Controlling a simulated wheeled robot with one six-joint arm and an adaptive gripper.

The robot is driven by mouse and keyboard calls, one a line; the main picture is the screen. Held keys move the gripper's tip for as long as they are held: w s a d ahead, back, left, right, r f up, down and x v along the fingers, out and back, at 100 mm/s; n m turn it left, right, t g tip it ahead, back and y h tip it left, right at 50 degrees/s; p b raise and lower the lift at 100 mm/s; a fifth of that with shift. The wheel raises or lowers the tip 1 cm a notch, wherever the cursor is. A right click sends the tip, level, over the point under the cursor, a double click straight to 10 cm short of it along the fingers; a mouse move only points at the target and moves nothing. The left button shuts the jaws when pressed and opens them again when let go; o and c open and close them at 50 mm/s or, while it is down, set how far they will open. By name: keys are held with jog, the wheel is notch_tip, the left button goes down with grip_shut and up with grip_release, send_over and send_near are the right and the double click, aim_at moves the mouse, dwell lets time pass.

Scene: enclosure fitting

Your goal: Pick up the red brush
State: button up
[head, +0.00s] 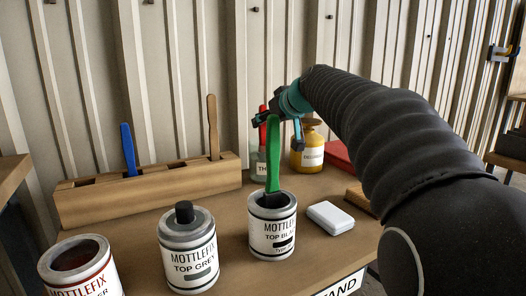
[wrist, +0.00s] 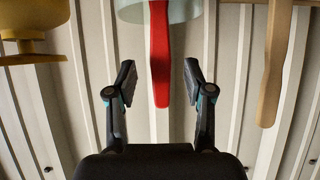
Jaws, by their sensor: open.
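The red brush (head: 262,135) stands upright in a glass jar (head: 260,168) at the back of the bench, partly hidden behind a green brush. In the wrist view, which looks upside down, the red brush handle (wrist: 160,55) hangs from the jar (wrist: 183,10). My gripper (head: 281,128) is at the top of the red handle in the head view. In the wrist view my gripper (wrist: 159,82) is open, with one finger on each side of the handle's end and a visible gap on both sides. The bristles are hidden.
The green brush (head: 273,150) stands in a tin (head: 272,232) before the jar. A yellow container (head: 307,150) is just right of the jar. A wooden rack (head: 150,195) holds blue and wooden handles. Two more tins, a white box (head: 330,217) and a ribbed wall surround these.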

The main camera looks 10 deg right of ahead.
jog(key=x, duration=0.3)
jog(key=shift+w+a, duration=0.1)
grip_shut()
jog(key=shift+r, duration=0.15)
